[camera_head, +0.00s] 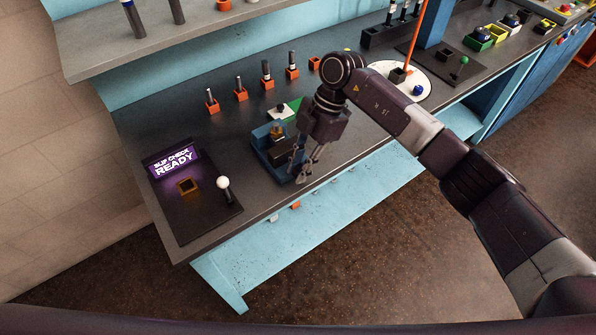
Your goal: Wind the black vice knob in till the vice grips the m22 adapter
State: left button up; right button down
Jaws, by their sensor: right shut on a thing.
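The blue vice (262,143) sits on the grey bench, left of my right gripper. The m22 adapter (277,130), small and brass-coloured, stands upright at the vice's jaws. I cannot tell whether the jaws touch it. My right gripper (301,176) points down at the vice's front right side, by the bench's front edge. It is shut on the black vice knob, which its fingers mostly hide. My left gripper is not in view.
A dark panel with a lit "SLIP CHECK READY" sign (175,160) and a white-knobbed lever (224,184) lies to the left. Several orange holders (241,95) with upright fittings stand behind. A green block with a white plate (283,112) is just behind the vice.

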jog(key=shift+w+d+g+y+b, duration=0.15)
jog(key=shift+g+y+b, duration=0.5)
jog(key=shift+y, duration=0.25)
jog(key=shift+r, duration=0.15)
jog(key=c, duration=1.8)
grip_release()
jog(key=shift+d, duration=0.1)
jog(key=v, duration=1.2)
